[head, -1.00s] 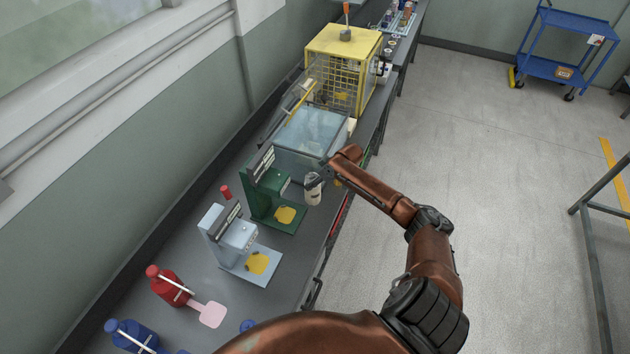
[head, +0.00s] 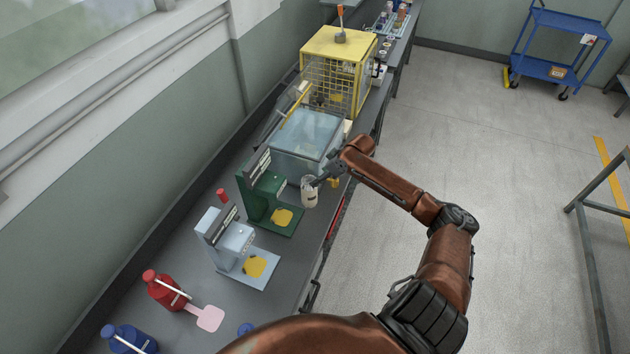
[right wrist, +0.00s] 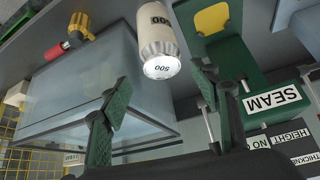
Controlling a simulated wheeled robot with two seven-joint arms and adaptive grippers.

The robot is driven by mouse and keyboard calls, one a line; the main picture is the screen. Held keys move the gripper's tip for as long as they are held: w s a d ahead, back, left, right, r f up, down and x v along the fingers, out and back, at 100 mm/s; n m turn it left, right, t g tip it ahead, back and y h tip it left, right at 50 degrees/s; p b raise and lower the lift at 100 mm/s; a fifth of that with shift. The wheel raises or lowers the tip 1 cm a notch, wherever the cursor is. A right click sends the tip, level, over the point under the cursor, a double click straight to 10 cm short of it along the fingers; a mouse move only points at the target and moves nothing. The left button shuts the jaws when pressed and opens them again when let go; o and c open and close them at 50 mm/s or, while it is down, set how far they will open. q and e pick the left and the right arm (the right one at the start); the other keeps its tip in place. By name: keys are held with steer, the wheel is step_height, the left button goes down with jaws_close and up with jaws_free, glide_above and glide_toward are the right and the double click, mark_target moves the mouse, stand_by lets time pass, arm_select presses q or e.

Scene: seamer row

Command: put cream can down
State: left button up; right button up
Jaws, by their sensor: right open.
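The cream can (head: 309,192) stands upright on the grey bench (head: 290,252), just right of the green seamer (head: 268,197). In the right wrist view the cream can (right wrist: 157,38) carries a "500" marking and has a silvery end. My right gripper (head: 322,181) is beside the can on its right. Its two green-padded fingers (right wrist: 160,97) are spread apart and empty, with the can beyond their tips. The green seamer with its SEAM label also shows in the right wrist view (right wrist: 262,82). My left gripper is not in view.
A clear-lidded tank (head: 305,135) stands behind the can, with a yellow cage (head: 340,70) beyond it. A light-blue machine (head: 228,240), a red bottle (head: 163,288) and a blue bottle (head: 125,337) stand nearer. The floor right of the bench is open.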

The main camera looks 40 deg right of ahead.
steer(key=s+d+f+m+h, duration=0.1)
steer(key=s+d+f, duration=0.25)
steer(key=f, duration=0.45)
steer(key=s+d+f+m+h, duration=0.15)
steer(key=s+f, duration=0.25)
steer(key=f, duration=0.4)
steer(key=s+f+m+g, duration=0.1)
steer(key=s+f, duration=0.6)
steer(key=f, duration=0.3)
steer(key=s+f+m+g, duration=0.1)
steer(key=s+f, duration=0.6)
steer(key=f, duration=0.3)
steer(key=s+a+f+n+g, duration=0.1)
steer(key=s+a+f, duration=0.4)
steer(key=s+f, duration=0.25)
steer(key=s+a+f+g, duration=0.1)
steer(key=s+a+f, duration=0.45)
steer(key=s, duration=0.35)
steer(key=s+a+f+n, duration=0.1)
steer(key=s+a+f, duration=0.3)
steer(key=s+a, duration=0.4)
steer(key=s+a+f+g, duration=0.1)
steer(key=s+a+f, duration=0.3)
steer(key=s+a, duration=0.4)
steer(key=shift+s+a+n, duration=0.25)
steer(key=shift+s+n, duration=0.1)
steer(key=shift+s, duration=0.25)
steer(key=shift+f+y, duration=0.1)
steer(key=shift+y, duration=0.15)
